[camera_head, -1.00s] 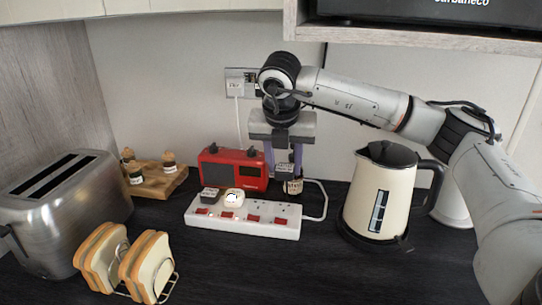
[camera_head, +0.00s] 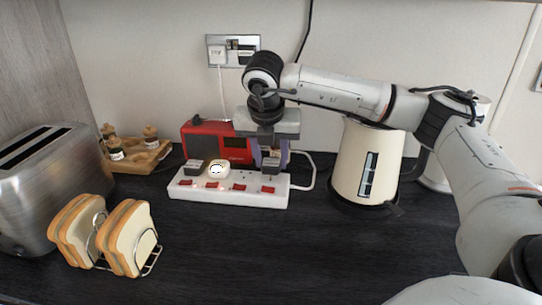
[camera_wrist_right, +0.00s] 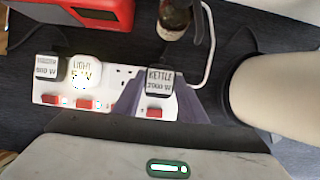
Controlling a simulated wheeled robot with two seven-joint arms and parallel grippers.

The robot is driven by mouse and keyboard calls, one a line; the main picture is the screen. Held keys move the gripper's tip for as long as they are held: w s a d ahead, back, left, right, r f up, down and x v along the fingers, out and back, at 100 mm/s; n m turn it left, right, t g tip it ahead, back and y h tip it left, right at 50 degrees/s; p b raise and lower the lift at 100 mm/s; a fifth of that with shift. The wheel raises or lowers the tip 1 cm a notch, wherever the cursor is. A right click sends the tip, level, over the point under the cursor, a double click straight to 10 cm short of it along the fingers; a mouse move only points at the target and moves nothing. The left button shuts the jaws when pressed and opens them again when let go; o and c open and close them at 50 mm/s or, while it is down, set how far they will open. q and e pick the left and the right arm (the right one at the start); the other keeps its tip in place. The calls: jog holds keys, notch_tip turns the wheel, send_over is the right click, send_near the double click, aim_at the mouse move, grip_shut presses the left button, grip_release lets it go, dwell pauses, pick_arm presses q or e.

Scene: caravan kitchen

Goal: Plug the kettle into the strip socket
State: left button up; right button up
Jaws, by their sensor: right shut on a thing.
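The white strip socket (camera_head: 228,198) lies on the dark worktop. Its two left sockets hold a dark plug (camera_head: 194,166) and a white light plug (camera_head: 218,169); the third is empty. My right gripper (camera_head: 270,161) points down over the strip's right end, shut on the kettle plug, whose "KETTLE" label shows between the fingers in the right wrist view (camera_wrist_right: 160,82). The plug is over the rightmost socket, which it hides; I cannot tell whether its pins are in. The cream kettle (camera_head: 366,160) stands upright to the right, partly behind my right arm. My left gripper is out of view.
A red radio (camera_head: 200,140) stands close behind the strip. A small bottle (camera_wrist_right: 173,20) is just behind my fingers. A white cable (camera_head: 308,178) loops at the strip's right. The toast rack (camera_head: 150,265) and toaster (camera_head: 40,190) are left. The front worktop is clear.

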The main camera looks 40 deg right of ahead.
dwell(0.6)
jog(key=shift+b, duration=0.3)
dwell(0.9)
jog(key=shift+f+b, duration=0.95)
jog(key=shift+f, duration=0.1)
jog(key=o, duration=1.1)
jog(key=shift+r, duration=0.2)
jog(key=v, duration=1)
jog(key=shift+a, duration=0.1)
